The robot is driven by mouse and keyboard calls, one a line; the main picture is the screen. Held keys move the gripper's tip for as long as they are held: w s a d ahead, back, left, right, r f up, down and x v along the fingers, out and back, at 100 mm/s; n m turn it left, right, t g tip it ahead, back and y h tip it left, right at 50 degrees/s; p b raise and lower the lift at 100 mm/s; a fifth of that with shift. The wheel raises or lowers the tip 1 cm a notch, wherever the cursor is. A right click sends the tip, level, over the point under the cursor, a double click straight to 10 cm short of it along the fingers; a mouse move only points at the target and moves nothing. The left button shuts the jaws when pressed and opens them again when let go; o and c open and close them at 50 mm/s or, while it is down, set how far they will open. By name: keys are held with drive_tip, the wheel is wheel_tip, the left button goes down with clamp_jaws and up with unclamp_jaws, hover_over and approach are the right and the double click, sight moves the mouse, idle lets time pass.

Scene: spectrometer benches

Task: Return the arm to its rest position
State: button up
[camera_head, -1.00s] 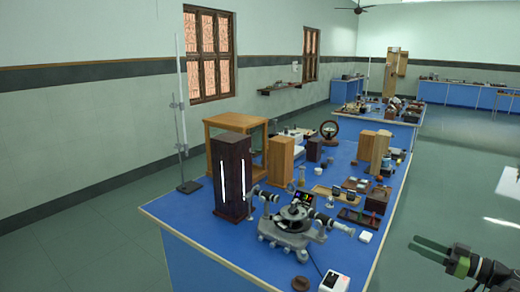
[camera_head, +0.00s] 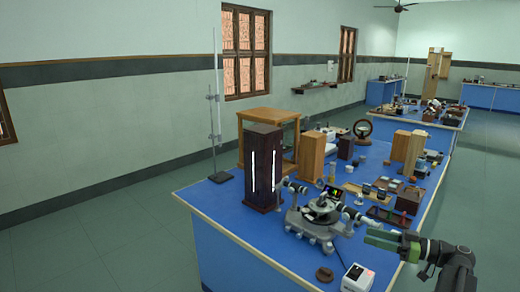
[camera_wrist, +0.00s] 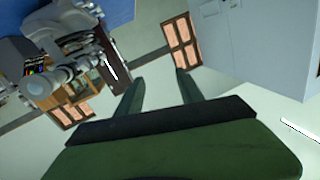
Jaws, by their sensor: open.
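My gripper (camera_head: 382,238) shows at the lower right of the head view, with green fingers pointing left. It is open and holds nothing. In the head view its fingers overlap the front right edge of the blue bench (camera_head: 236,246); I cannot tell its exact distance from the bench. In the wrist view the two fingers (camera_wrist: 158,88) stand apart with a clear gap between them.
A spectrometer (camera_head: 318,222) stands near the bench's front, beside a dark wooden lamp box (camera_head: 263,170). A small white box (camera_head: 357,279) sits near the front edge. Wooden boxes and small items crowd the bench behind. Open floor (camera_head: 100,245) lies left.

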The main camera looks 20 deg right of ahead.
drive_tip(key=w+a+f+n+g+b, duration=0.1)
drive_tip(key=w+a+f+g, duration=0.25)
drive_tip(key=a, duration=0.55)
drive_tip(key=w+a+f+n+g+b, duration=0.15)
drive_tip(key=a+f, duration=0.25)
drive_tip(key=a, duration=0.5)
drive_tip(key=w+a+f+n+g+b, duration=0.1)
drive_tip(key=w+a+f+g, duration=0.25)
drive_tip(key=a, duration=0.55)
drive_tip(key=s+a+f+m+g+h+b, duration=0.2)
drive_tip(key=s+a+f+g+h, duration=0.15)
drive_tip(key=a+f, duration=0.55)
drive_tip(key=s+a+f+m+g+h+b, duration=0.15)
drive_tip(key=a+f+h, duration=0.25)
drive_tip(key=a+f, duration=0.5)
drive_tip(key=d+f+m+h, duration=0.2)
drive_tip(key=d+m+h, duration=0.3)
drive_tip(key=d+m, duration=0.3)
wheel_tip(320, 180, up, 13)
drive_tip(key=p, duration=1.3)
drive_tip(key=shift+s+d+r+n+t, duration=0.15)
drive_tip(key=shift+s+d+n+t, duration=0.2)
drive_tip(key=shift+d+n+t, duration=0.1)
